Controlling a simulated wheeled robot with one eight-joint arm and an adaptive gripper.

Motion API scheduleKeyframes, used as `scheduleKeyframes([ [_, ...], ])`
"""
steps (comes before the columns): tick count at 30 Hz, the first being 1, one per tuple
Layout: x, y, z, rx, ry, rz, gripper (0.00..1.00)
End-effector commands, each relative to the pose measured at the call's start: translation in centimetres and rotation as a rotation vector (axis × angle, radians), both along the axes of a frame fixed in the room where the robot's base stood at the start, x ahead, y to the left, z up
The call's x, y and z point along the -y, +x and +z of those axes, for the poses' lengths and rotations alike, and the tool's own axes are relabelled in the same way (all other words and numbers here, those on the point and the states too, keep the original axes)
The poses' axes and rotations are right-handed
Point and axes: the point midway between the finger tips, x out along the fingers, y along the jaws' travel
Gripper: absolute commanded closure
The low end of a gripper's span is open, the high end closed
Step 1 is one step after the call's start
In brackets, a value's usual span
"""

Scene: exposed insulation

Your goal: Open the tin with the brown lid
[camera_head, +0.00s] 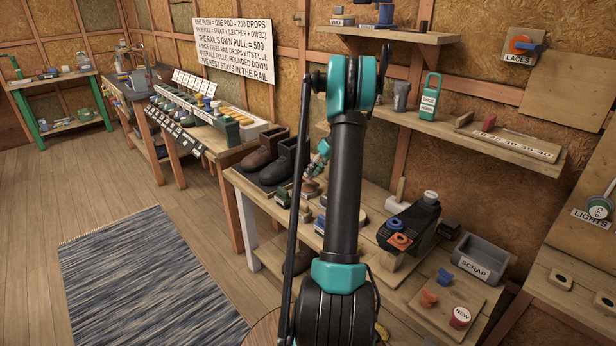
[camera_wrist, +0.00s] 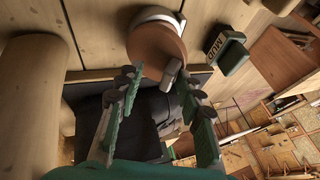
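The tin (camera_wrist: 158,14) shows as a pale rim with a round brown lid (camera_wrist: 152,47) on it, at the top middle of the wrist view. A small grey tab (camera_wrist: 172,74) sticks out from the lid's near edge. My gripper (camera_wrist: 156,78) is open, with its two green-grey fingers spread either side of the lid's near edge. Nothing is visibly held, and I cannot tell whether a finger touches the lid. In the head view, my gripper (camera_head: 309,178) is small and partly behind my arm, low over the bench beside the boots, with a brown lid (camera_head: 310,188) just under it.
Dark boots (camera_head: 284,160) stand on a tray left of my gripper. A small box marked MUD (camera_wrist: 230,50) stands close to the tin in the wrist view. A black machine (camera_head: 410,225) and a scrap bin (camera_head: 480,262) are on the right of the bench. A shelf (camera_head: 460,130) hangs above.

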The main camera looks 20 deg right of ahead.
Motion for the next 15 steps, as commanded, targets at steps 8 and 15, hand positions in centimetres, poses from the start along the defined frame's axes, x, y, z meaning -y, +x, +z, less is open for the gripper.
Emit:
scheduleKeyframes([
  [8,-2.6,-0.9,-1.5,0.001,0.0,0.002,0.67],
  [15,-3.0,-1.7,-1.0,0.048,-0.13,-0.001,0.67],
])
